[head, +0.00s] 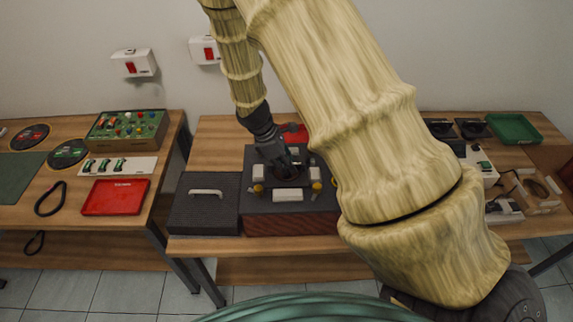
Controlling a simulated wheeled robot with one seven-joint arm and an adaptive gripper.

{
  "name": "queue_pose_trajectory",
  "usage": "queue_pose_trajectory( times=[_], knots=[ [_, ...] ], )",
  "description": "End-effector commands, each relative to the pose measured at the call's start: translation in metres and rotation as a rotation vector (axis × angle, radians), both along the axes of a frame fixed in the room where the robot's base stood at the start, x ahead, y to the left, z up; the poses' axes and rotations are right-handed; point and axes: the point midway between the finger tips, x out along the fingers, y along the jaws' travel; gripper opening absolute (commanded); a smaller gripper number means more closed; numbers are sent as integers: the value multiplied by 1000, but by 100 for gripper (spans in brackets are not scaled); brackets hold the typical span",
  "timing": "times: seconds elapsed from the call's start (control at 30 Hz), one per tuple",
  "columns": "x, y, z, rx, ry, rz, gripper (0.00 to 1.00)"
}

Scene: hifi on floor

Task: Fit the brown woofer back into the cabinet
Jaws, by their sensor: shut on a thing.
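The cabinet (262,205) lies on the middle table, dark top face up, with a reddish-brown side toward me. My gripper (288,166) points down over the round opening in its top. It is shut on a dark, brownish round part, which I take to be the woofer (289,175). The fingers and the small scale hide most of this part. I cannot tell whether it is seated or held just above the opening. White blocks and yellow knobs stand around the opening.
A dark panel with a white handle (206,192) lies left of the cabinet. A red tray (295,133) is partly hidden behind it. The left table holds a red tray (115,197) and a green control box (126,131).

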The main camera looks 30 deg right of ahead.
Motion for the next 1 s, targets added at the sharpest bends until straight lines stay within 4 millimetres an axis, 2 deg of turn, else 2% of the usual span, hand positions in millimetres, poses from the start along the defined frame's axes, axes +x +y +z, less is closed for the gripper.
queue_pose_trajectory(
  times=[0.03, 0.17, 0.57, 0.77, 1.0],
  knots=[
    [0, 0, 1, 0, -1, 0, 15],
    [0, 0, 1, 0, -1, 0, 38],
    [1, 1, 3, 0, 0, 0, 38],
    [6, 8, 25, 0, -2, 1, 38],
    [15, 22, 64, 0, -3, 1, 38]
  ],
)
